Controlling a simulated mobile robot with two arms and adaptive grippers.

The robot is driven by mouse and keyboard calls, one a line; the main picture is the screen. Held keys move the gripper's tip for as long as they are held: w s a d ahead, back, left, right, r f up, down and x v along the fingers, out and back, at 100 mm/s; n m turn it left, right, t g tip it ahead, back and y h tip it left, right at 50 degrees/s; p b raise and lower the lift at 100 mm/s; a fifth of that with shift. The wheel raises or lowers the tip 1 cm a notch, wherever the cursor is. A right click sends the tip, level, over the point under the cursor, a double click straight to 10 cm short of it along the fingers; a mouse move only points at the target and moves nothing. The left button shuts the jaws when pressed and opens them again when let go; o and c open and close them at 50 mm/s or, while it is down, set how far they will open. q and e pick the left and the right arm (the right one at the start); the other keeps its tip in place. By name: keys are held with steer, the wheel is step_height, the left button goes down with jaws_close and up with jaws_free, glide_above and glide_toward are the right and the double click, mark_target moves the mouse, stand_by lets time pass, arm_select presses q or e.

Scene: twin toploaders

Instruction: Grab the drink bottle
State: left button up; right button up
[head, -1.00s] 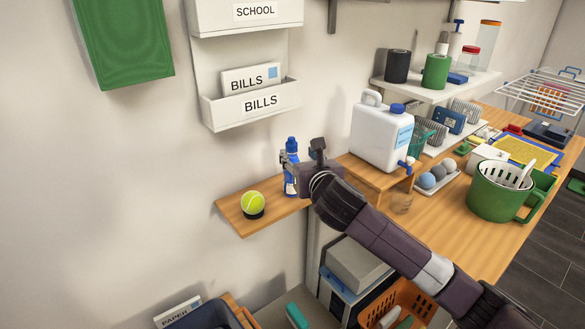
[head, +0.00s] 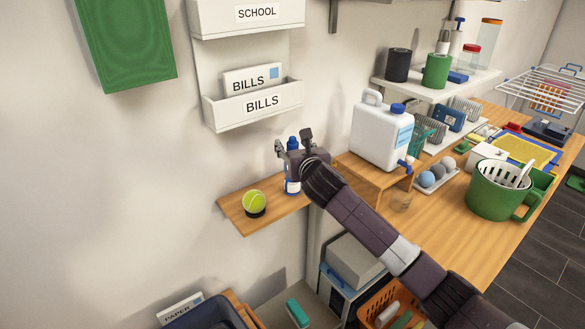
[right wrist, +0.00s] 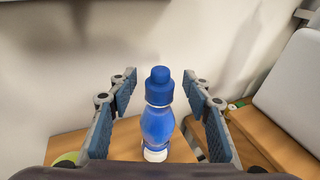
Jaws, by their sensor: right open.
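The drink bottle (head: 292,186) is blue with a blue cap and a white band, and stands upright on a small wooden wall shelf (head: 238,223). In the head view my right gripper (head: 293,146) is at the bottle's upper part and hides much of it. In the right wrist view the bottle (right wrist: 158,118) stands between the two open fingers of my right gripper (right wrist: 160,100), with a gap on both sides. My left gripper is not in view.
A tennis ball (head: 254,203) sits on a dark ring on the shelf, left of the bottle. A white jug (head: 378,135) stands on a raised wooden stand to the right. Wall letter trays (head: 250,107) hang above the shelf.

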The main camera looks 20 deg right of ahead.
steer(key=shift+c, duration=0.3)
jaws_close()
stand_by(0.3)
steer(key=shift+r, duration=0.15)
